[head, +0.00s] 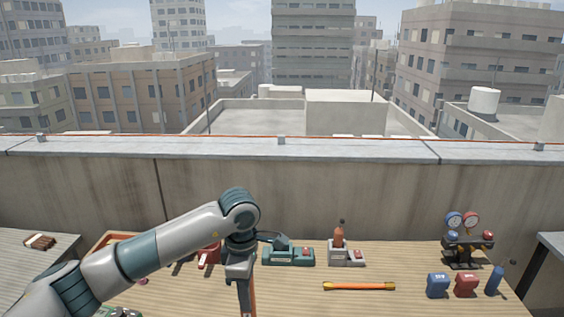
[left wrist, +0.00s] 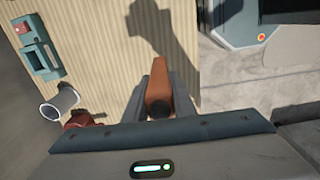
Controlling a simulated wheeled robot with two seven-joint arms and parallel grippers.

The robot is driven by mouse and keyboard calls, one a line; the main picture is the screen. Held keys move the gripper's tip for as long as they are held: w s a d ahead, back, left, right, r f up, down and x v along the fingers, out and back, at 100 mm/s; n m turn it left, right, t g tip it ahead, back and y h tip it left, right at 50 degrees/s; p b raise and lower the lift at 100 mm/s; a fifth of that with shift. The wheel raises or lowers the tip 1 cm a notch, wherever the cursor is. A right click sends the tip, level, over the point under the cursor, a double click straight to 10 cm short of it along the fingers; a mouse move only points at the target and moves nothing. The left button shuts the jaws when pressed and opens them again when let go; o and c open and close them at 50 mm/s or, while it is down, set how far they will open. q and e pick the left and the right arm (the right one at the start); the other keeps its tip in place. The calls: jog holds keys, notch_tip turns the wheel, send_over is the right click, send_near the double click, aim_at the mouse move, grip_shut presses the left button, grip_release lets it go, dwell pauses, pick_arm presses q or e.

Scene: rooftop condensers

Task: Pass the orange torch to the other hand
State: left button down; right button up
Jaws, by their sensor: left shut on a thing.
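My left gripper (head: 240,268) hangs over the near part of the wooden table, pointing down. It is shut on the orange torch (head: 250,300), whose lower part shows below the fingers. In the left wrist view the orange body of the torch (left wrist: 158,88) lies between the fingers of my left gripper (left wrist: 158,90), with a dark round end facing the camera. My right gripper is in neither view.
On the table (head: 400,257) are a teal holder (head: 288,256), a grey holder (head: 352,257) with an orange-handled tool, an orange rod (head: 358,286), a gauge set (head: 466,240), and blue (head: 437,285) and red (head: 466,285) blocks. A concrete parapet (head: 330,190) stands behind.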

pick_arm(q)
jog(key=s+a+r+m, duration=0.2)
jog(key=s+a+m, duration=0.9)
jog(key=s+m, duration=0.4)
jog(key=shift+s+a+r+m, duration=0.2)
jog(key=shift+r+m, duration=0.2)
jog(key=shift+m, duration=0.8)
jog(key=shift+w, duration=0.15)
jog(key=w+d+r+m, duration=0.4)
jog(key=w+d, duration=0.4)
jog(key=w, duration=0.5)
jog(key=w+d+r+m, duration=0.4)
jog(key=w+d+r, duration=0.2)
jog(key=w+d, duration=0.3)
jog(key=w, duration=0.4)
jog(key=shift+d, duration=0.1)
